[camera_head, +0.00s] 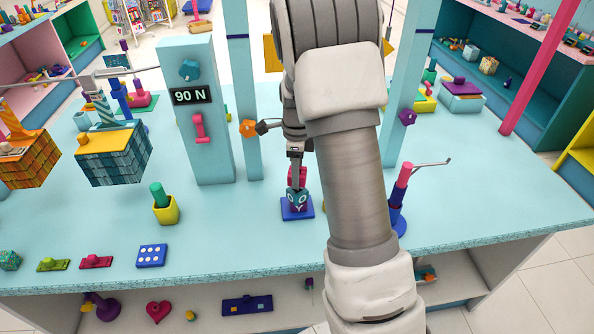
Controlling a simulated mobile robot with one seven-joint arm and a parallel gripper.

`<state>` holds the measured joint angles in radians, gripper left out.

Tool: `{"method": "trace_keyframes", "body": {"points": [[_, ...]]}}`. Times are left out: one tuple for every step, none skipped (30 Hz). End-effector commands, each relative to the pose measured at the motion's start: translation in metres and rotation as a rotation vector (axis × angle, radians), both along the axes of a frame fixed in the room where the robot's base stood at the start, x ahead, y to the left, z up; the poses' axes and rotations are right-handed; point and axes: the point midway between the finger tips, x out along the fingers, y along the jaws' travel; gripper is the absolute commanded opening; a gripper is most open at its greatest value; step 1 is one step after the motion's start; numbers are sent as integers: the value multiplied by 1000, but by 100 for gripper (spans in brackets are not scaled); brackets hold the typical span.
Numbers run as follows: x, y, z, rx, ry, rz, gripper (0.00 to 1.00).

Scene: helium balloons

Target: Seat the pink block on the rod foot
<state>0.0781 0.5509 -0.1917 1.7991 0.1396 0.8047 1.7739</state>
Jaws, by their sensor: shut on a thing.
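My gripper (296,162) points down near the middle of the table, shut on a small pink block (297,179). I cannot tell whether the block touches the purple piece. No part is plainly the rod foot; the blue base under the purple piece may be it. My arm covers the area just right of the gripper.
A teal pillar with a "90 N" sign (190,96) stands left of the gripper. A blue stand with a pink top (403,178) stands right of my arm. A yellow pot (165,210) and a dotted blue tile (152,256) are at left. The front middle of the table (230,250) is clear.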

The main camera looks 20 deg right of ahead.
Motion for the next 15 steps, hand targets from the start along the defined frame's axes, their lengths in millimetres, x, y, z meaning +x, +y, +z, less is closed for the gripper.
{"method": "trace_keyframes", "body": {"points": [[0,0,-2,0,0,0,0],[0,0,-3,0,0,0,0],[0,0,-4,0,0,0,0],[0,0,-5,0,0,0,0],[0,0,-6,1,1,0,0],[0,0,-7,1,1,0,0],[0,0,-7,1,1,0,0],[0,0,-8,0,1,0,0],[0,0,-9,0,1,0,0],[0,0,-10,0,1,0,0],[0,0,-11,0,1,0,0],[0,0,-12,0,1,0,0],[0,0,-13,0,1,0,0],[0,0,-13,0,1,0,0],[0,0,-14,0,1,0,0]]}}
